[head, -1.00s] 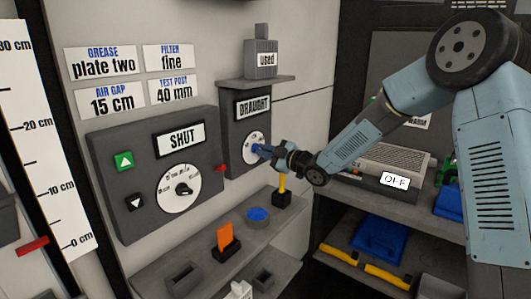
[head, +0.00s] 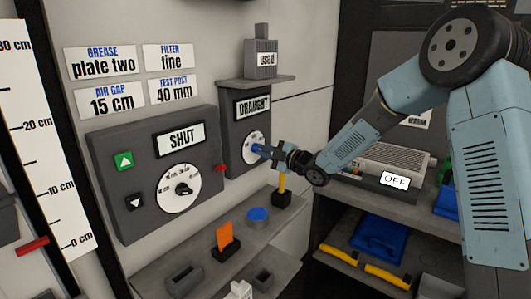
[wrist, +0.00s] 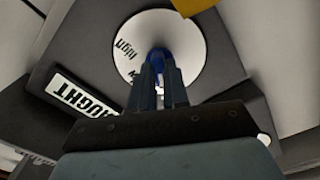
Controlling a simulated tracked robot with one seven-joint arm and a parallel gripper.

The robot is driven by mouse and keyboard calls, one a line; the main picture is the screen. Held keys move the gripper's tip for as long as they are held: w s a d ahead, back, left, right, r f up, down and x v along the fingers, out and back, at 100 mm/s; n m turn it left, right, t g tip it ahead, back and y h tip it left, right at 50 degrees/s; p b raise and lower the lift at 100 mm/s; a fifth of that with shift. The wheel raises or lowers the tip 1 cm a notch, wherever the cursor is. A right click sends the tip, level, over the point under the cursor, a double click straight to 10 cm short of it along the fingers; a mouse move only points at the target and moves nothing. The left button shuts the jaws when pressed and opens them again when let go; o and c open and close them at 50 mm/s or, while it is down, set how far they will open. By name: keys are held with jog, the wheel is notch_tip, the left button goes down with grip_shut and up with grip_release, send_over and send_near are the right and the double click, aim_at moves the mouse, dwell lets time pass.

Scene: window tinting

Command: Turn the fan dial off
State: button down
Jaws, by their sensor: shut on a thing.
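The fan dial is a round white dial face (head: 247,143) with a blue knob (head: 257,148), on a dark grey box under a DRAUGHT sign (head: 253,106). In the wrist view, the dial face (wrist: 190,35) fills the top middle, with the word "high" readable, and the blue knob (wrist: 160,55) is at its centre. My gripper (head: 262,150) is shut on the blue knob; its fingers (wrist: 160,75) hide much of it and the lower dial face. I cannot tell which mark the knob points at.
A larger SHUT panel (head: 140,195) with its own dial (head: 179,190) stands to the left. Below is a shelf (head: 205,255) with an orange piece (head: 227,236), a blue disc (head: 257,214) and a yellow-handled tool (head: 282,185). A slatted unit labelled OFF (head: 394,181) sits at right.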

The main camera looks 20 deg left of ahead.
jog(key=c, duration=1.1)
grip_release()
jog(key=shift+f, duration=0.15)
jog(key=v, duration=1.4)
jog(key=shift+a, duration=0.1)
